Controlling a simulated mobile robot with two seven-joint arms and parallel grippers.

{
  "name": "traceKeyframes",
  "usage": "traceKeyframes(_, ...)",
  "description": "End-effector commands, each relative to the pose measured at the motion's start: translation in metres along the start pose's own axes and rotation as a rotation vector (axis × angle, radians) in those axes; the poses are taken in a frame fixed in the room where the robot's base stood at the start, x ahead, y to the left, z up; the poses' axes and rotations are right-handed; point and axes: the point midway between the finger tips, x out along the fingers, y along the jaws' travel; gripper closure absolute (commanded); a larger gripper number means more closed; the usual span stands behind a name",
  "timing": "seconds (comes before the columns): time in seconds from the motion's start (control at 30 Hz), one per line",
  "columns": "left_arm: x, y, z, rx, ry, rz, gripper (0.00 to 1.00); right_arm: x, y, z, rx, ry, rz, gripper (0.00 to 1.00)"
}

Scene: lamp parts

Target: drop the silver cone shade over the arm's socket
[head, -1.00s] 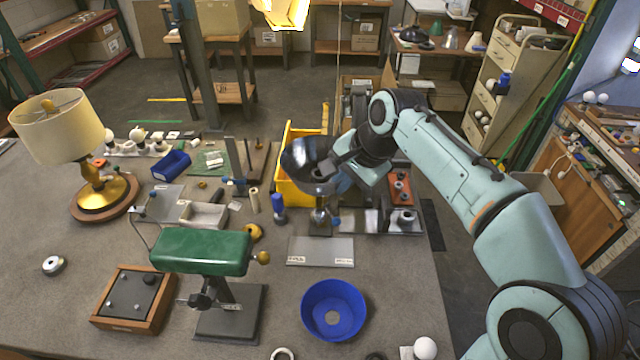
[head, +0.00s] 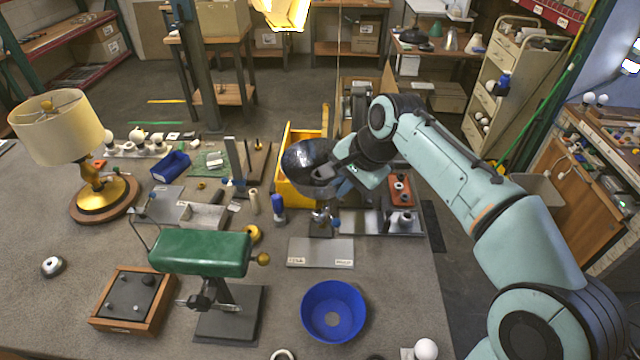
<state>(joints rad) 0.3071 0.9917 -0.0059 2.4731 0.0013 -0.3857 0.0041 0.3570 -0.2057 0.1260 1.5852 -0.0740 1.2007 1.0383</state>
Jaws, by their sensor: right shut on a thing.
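The silver cone shade (head: 305,160) is a shiny dark bowl-like shape in the head view, held tilted above the back middle of the bench. My right gripper (head: 326,174) is shut on its near right edge. Below the shade stands a small metal fitting (head: 320,222) on a plate, which may be the arm's socket. A gap seems to show between the two, but the shade and gripper hide part of the area, so I cannot tell how they line up. My left gripper is not in view.
A yellow bin (head: 288,190) stands just behind the shade. A green-shaded lamp (head: 200,252), a blue bowl (head: 333,311) and a cream-shaded lamp (head: 58,126) stand on the bench. A flat metal plate (head: 320,252) lies in front of the fitting.

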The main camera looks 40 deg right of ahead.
Motion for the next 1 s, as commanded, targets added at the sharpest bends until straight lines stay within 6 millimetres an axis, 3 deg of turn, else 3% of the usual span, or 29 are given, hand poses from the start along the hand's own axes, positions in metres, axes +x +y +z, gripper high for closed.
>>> traceKeyframes(1.0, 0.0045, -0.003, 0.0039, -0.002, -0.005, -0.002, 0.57, 0.0065, 0.003, 0.0001, 0.0, 0.0, -0.001, 1.0)
